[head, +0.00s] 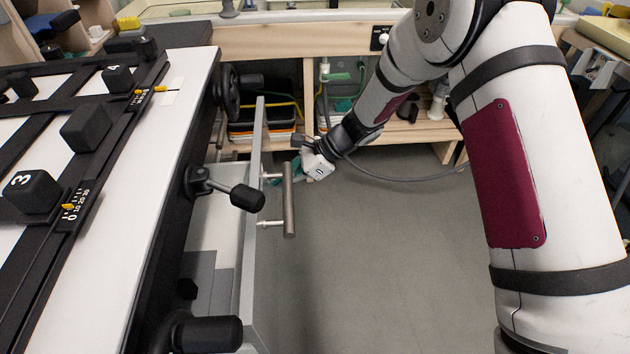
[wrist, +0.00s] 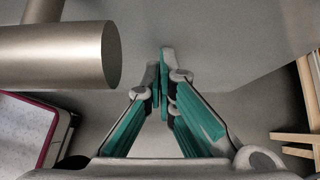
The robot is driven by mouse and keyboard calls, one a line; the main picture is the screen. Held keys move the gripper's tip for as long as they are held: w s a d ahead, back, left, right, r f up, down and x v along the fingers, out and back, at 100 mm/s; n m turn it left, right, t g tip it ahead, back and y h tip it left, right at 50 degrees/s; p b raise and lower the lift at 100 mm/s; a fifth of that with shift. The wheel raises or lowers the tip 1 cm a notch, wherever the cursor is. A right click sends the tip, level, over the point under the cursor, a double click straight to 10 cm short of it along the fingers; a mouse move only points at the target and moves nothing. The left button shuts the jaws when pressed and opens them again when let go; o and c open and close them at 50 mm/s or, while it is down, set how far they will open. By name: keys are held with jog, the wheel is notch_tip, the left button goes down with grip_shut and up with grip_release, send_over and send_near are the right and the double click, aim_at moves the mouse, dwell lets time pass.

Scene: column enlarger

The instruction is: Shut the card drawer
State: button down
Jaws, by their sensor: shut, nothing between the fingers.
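The card drawer stands pulled out from the left unit, and its pale tray (head: 215,215) shows behind a thin grey front panel (head: 251,200). A brushed metal bar handle (head: 289,205) stands off that front on two short posts. My gripper (head: 274,181), with teal fingers, is at the far end of the handle, partly hidden behind it, pointing toward the drawer front. In the wrist view, my gripper (wrist: 161,75) is shut and empty, with its tips toward the grey front panel (wrist: 215,35). The handle (wrist: 60,55) is close by at upper left. I cannot tell whether the tips touch the panel.
Black knobs (head: 247,198) and a handwheel (head: 229,92) stick out from the left unit above the drawer. A wooden bench (head: 400,130) with trays underneath stands at the back. The grey floor (head: 390,260) right of the drawer is clear.

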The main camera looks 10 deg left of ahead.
jog(key=s+a, duration=0.2)
jog(key=a, duration=0.7)
jog(key=s+a, duration=0.3)
jog(key=a, duration=0.5)
jog(key=shift+a, duration=0.4)
jog(key=d+f+p+v, duration=0.2)
jog(key=v, duration=1.1)
jog(key=s+d+f+m+g+b, duration=0.2)
jog(key=s+f+m+g+b, duration=0.25)
jog(key=s+g+b, duration=0.3)
jog(key=s+d+f+m+g+b, duration=0.25)
jog(key=s+m+g+b, duration=0.3)
jog(key=b, duration=0.35)
jog(key=s+a+n+b, duration=0.1)
jog(key=s+a+b, duration=0.4)
jog(key=s+a, duration=0.4)
jog(key=shift+s+a+f+b, duration=0.15)
jog(key=shift+s+f+b, duration=0.2)
jog(key=shift+s, duration=0.15)
